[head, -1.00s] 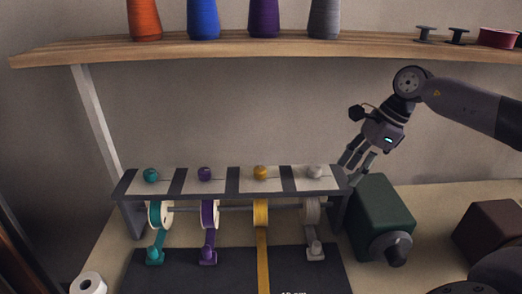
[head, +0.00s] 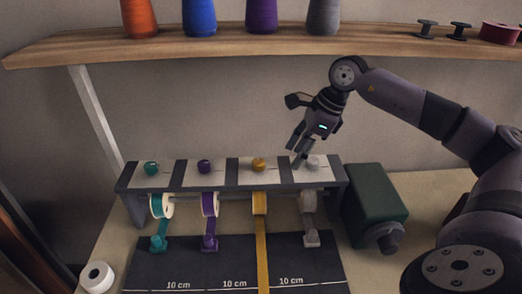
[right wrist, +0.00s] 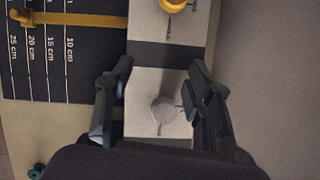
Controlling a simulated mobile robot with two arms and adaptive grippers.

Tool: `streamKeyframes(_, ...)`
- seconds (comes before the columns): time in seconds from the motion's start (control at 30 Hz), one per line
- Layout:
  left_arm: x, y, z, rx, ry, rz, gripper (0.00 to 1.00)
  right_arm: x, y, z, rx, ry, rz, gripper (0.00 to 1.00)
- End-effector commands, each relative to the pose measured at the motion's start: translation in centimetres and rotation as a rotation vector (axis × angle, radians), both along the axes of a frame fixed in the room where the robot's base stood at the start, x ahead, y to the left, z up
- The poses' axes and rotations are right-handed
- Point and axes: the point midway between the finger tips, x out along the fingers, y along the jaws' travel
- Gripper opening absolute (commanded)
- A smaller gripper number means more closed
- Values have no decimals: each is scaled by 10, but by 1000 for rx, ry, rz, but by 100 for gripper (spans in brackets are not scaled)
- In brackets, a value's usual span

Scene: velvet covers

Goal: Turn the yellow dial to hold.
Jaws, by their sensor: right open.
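The yellow dial (head: 259,165) is a round knob on a pale panel on top of the dark ribbon rack (head: 232,177). It also shows in the right wrist view (right wrist: 174,5), cut by the top edge, with a dark mark on the panel beside it. My right gripper (head: 298,160) is open and empty, above the grey dial (head: 312,162). In the right wrist view the open fingers (right wrist: 160,95) stand either side of the grey dial (right wrist: 166,111). I cannot tell if they touch anything. My left gripper is not in view.
A teal dial (head: 151,168) and a purple dial (head: 205,166) sit farther left on the rack. A yellow ribbon (head: 262,240) runs over the dark measuring mat (head: 200,280). A green box-shaped machine (head: 375,200) stands right of the rack. A wooden shelf (head: 230,48) hangs above.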

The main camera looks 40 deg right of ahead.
Motion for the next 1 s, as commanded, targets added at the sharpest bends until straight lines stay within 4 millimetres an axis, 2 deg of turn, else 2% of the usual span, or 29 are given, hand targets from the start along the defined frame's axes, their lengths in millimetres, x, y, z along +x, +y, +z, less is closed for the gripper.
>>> streamKeyframes(0.03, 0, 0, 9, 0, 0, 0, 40, 8, 11, 5, 5, -1, 5, 48)
streamKeyframes(0.1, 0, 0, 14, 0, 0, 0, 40, 18, 23, 5, 4, -2, 6, 48)
streamKeyframes(0.37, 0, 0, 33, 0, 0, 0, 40, 50, 63, 4, 2, 0, 3, 48)
streamKeyframes(0.43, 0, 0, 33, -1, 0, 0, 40, 52, 65, -9, -1, 6, -2, 48)
streamKeyframes(0.6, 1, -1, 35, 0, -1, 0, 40, 56, 69, -24, 0, 3, -1, 48)
streamKeyframes(0.93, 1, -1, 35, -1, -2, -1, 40, 57, 70, -28, 0, 0, -1, 48)
streamKeyframes(1.0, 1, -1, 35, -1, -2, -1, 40, 57, 70, -28, 0, 0, -1, 45)
